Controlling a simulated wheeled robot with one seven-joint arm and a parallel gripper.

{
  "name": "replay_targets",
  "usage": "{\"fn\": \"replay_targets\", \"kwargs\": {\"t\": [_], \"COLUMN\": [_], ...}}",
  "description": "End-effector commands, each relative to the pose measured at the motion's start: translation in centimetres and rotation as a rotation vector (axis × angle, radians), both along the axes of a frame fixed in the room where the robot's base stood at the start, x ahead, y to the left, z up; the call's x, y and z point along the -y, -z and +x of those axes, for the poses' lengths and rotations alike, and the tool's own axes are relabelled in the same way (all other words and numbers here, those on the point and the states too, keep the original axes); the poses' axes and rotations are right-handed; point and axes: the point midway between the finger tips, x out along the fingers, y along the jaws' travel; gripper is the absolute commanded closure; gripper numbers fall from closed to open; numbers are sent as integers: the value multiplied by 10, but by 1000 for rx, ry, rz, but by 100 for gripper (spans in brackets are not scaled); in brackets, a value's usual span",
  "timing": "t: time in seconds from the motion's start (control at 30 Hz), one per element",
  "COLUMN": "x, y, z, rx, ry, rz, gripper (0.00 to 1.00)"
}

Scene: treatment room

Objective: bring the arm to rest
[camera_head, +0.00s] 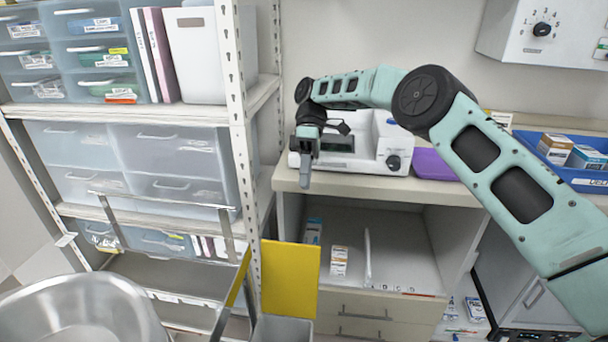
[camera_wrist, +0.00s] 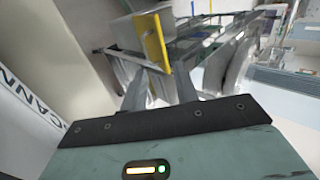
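My mint-green arm (camera_head: 515,175) reaches in from the right, bends at a dark joint and extends back to the left. My gripper (camera_head: 305,178) points downward by the front left edge of the counter (camera_head: 400,192), beside the white device (camera_head: 365,150). In the head view its fingers overlap edge-on. In the wrist view my gripper (camera_wrist: 160,88) shows two grey fingers standing apart, with no held object visible between them.
A shelf rack (camera_head: 240,130) with drawers and binders stands left. A steel bowl (camera_head: 80,315) and a yellow panel (camera_head: 290,280) are at the lower front. A purple tray (camera_head: 432,164) and a blue bin (camera_head: 590,178) sit on the counter. Open compartments below hold small boxes (camera_head: 339,260).

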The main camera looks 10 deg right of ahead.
Motion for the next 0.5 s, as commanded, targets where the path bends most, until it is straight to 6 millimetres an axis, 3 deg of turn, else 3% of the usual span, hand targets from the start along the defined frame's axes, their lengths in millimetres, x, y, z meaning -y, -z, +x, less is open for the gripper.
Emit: {"fn": "replay_targets", "kwargs": {"t": [0.17,0.27,0.4,0.5], "x": [-15,-38,-69,-82], "y": [-15,-38,-70,-87], "z": [-10,-31,-79,-117], "rx": [24,67,149,210], "ry": [-5,-1,29,65], "rz": [-23,-69,-149,-203], "gripper": [70,70,70,70]}}
